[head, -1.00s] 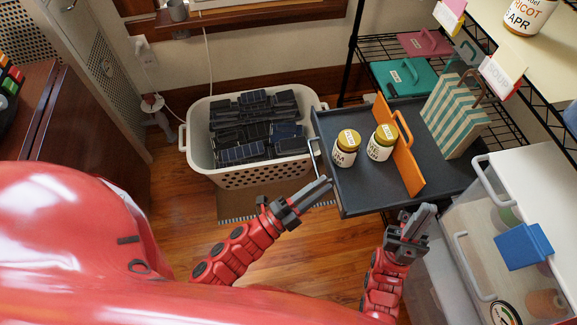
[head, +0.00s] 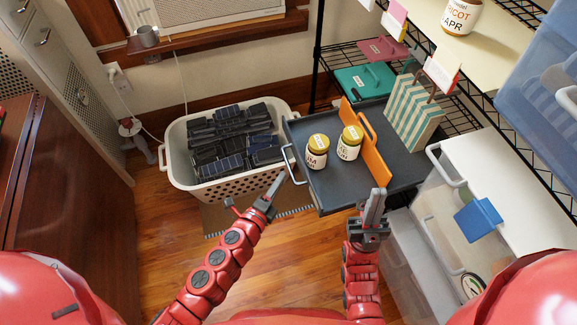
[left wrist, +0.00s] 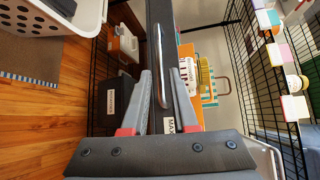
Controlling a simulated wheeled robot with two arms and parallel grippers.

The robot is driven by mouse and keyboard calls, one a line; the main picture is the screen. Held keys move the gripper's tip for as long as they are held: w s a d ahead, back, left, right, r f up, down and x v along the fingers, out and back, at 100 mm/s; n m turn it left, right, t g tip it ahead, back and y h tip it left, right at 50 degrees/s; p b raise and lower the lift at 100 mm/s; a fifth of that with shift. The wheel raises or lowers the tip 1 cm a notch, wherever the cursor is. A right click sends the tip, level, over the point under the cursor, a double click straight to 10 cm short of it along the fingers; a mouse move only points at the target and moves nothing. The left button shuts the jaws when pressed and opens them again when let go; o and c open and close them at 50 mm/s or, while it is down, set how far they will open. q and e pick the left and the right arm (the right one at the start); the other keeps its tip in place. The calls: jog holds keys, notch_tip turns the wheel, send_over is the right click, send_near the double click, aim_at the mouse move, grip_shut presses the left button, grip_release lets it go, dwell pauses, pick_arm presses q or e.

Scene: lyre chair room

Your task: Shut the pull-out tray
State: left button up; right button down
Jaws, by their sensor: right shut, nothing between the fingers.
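The dark grey pull-out tray (head: 330,194) stands pulled out from the wire shelf, with a metal bar handle (head: 287,160) on its front. It carries two gold-lidded jars (head: 317,152) (head: 350,142) and an upright orange board (head: 371,150). My left gripper (head: 277,185) is just in front of the handle's lower end. In the left wrist view its fingers (left wrist: 163,95) are apart, with the tray front and handle (left wrist: 158,50) ahead between them; contact cannot be told. My right gripper (head: 376,205) is shut and empty, near the tray's near side.
A white basket (head: 180,158) of dark panels stands left of the tray. A striped bag (head: 414,115) stands behind the orange board. A clear white-lidded bin (head: 430,200) with a blue clip (head: 478,218) is at right. The wood floor (head: 165,235) before the tray is open.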

aim_at(289, 166)
pick_arm(q)
jog(key=x, duration=0.7)
jog(key=shift+f, duration=0.1)
grip_shut()
dwell(1.2)
